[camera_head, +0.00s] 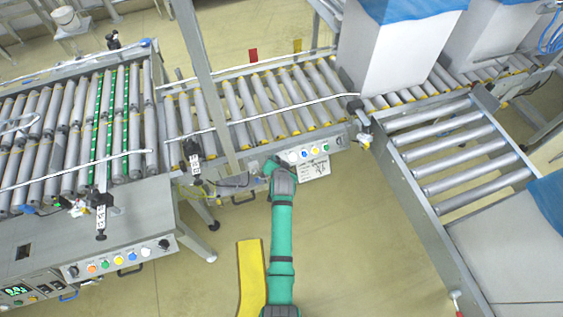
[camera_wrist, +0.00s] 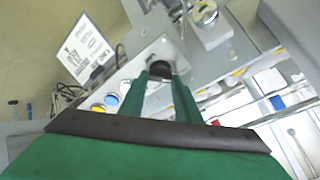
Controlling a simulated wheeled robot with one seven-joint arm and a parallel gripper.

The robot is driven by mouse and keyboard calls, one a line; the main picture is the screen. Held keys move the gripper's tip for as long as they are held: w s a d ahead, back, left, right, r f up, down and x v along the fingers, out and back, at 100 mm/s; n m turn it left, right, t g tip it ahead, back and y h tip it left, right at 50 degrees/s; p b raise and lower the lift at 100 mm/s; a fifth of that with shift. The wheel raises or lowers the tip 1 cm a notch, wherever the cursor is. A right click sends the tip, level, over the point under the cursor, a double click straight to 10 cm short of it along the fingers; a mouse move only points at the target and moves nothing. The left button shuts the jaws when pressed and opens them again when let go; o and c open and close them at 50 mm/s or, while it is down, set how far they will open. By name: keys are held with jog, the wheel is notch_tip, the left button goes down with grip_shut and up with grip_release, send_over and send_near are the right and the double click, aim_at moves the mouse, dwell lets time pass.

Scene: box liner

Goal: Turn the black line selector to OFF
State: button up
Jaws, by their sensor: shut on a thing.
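The black line selector (camera_wrist: 160,68) is a dark round knob on a grey control panel in the wrist view. The two green fingers of my gripper (camera_wrist: 165,80) are on either side of it, shut on it; they hide part of it, and its pointer and markings cannot be read. In the head view, my gripper (camera_head: 270,167) is at the left end of the small control panel (camera_head: 305,155) on the front of the roller conveyor. The selector is hidden there behind my gripper.
Coloured buttons (camera_wrist: 111,100) sit beside the selector, with a white label sheet (camera_wrist: 87,48) nearby. A second panel (camera_head: 120,262) with similar controls is at the lower left. A large white box (camera_head: 388,55) stands on the conveyor. A yellow floor marking (camera_head: 250,275) lies beside my arm.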

jog(key=m, duration=0.2)
jog(key=shift+w+m, duration=0.1)
jog(key=shift+m, duration=0.3)
jog(key=shift+a+m+g+h, duration=0.3)
jog(key=shift+m+g, duration=0.1)
jog(key=shift+m, duration=1.5)
jog(key=shift+d+m+g+h, duration=0.2)
jog(key=shift+m+g+h, duration=0.15)
jog(key=shift+m, duration=0.65)
jog(key=o, duration=0.8)
